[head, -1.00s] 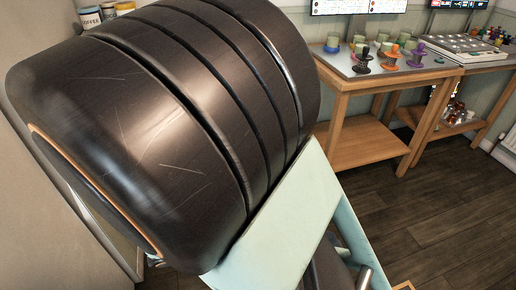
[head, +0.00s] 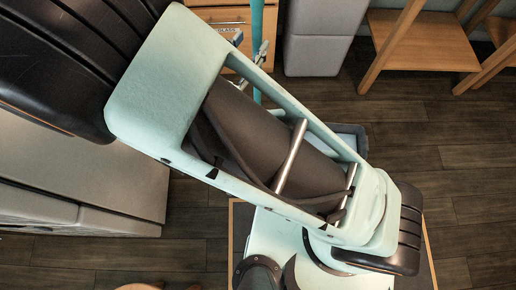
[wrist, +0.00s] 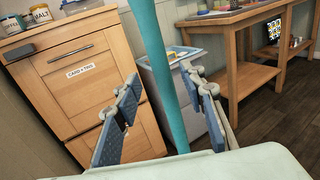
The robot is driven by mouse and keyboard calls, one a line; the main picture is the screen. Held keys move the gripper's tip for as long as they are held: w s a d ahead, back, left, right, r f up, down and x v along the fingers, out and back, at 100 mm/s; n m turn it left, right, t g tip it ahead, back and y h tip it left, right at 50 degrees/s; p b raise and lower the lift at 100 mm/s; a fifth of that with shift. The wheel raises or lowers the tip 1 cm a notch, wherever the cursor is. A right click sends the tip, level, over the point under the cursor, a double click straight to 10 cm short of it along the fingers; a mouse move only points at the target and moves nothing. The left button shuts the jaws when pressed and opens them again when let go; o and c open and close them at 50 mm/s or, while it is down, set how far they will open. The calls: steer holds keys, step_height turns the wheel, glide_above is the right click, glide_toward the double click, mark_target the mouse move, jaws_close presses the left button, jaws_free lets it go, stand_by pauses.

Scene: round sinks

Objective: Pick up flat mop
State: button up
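The flat mop shows as a teal upright pole (wrist: 167,75) in the wrist view, running from the top edge down between my fingers. My gripper (wrist: 161,77) is open, with one finger on each side of the pole and a gap on both sides. In the head view the pole (head: 257,22) stands near my gripper (head: 250,47), at top centre, and its lower part is mostly hidden behind my arm. A blue-grey piece (head: 352,137) shows low behind my arm; I cannot tell whether it is the mop's head.
A wooden drawer cabinet (wrist: 75,75) with labelled fronts and jars on top stands left of the pole. A grey bin (head: 318,38) stands close behind and right of it. Wooden tables (head: 420,40) are farther right. The dark floor (head: 460,150) at right is clear.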

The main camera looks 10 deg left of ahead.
mark_target(255, 40)
steer(key=x, duration=0.4)
steer(key=shift+d+f, duration=0.1)
steer(key=shift+d, duration=0.05)
jaws_close()
